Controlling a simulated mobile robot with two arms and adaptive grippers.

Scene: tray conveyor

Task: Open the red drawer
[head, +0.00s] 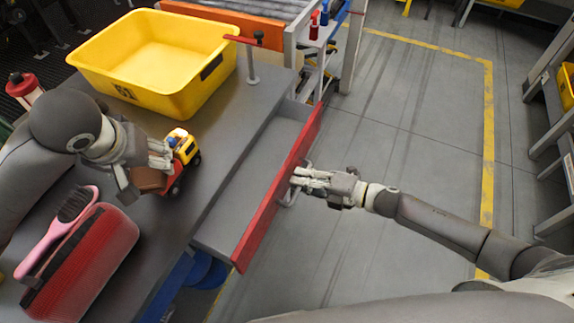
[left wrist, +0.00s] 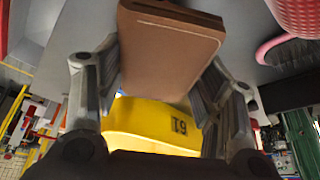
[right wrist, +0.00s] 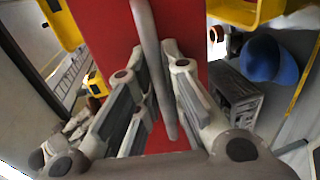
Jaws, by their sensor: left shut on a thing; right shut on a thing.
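The red drawer (head: 262,222) is pulled out from the grey table, and its grey inside shows in the head view. Its red front also fills the middle of the right wrist view (right wrist: 100,25). My right gripper (head: 299,180) is at the outer side of the front, shut on the grey drawer handle (right wrist: 150,50), which runs between its fingers.
A yellow crate (head: 90,52) stands on the table's far end. A red case (head: 85,265) and a pink hairbrush (head: 52,235) lie at the near left. The floor right of the drawer is clear.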

